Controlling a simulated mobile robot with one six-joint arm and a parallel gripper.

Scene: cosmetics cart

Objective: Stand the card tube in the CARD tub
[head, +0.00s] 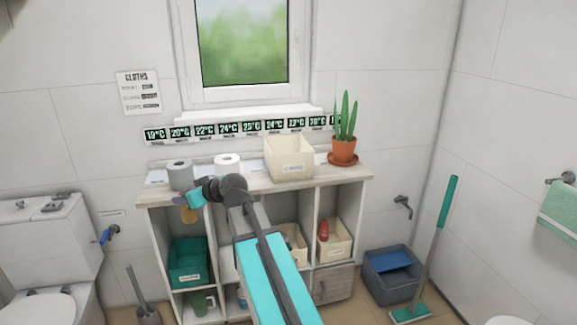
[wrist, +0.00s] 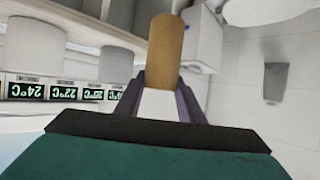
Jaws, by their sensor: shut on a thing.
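The card tube (head: 188,215) is a short brown cylinder. My gripper (head: 193,201) is shut on it, at the left front edge of the cart top, with the tube hanging below the jaws. In the wrist view the tube (wrist: 166,48) sticks out beyond the two fingers of my gripper (wrist: 160,98). The CARD tub (head: 283,152) is a cream open box on the right part of the cart top, with a small label on its front that is hard to read. It stands to the right of my gripper, apart from it. Its inside bottom is hidden.
A potted plant (head: 343,149) stands right of the tub. A green tub (head: 187,263) sits on a shelf below. Thermometer displays (head: 228,129) line the wall.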

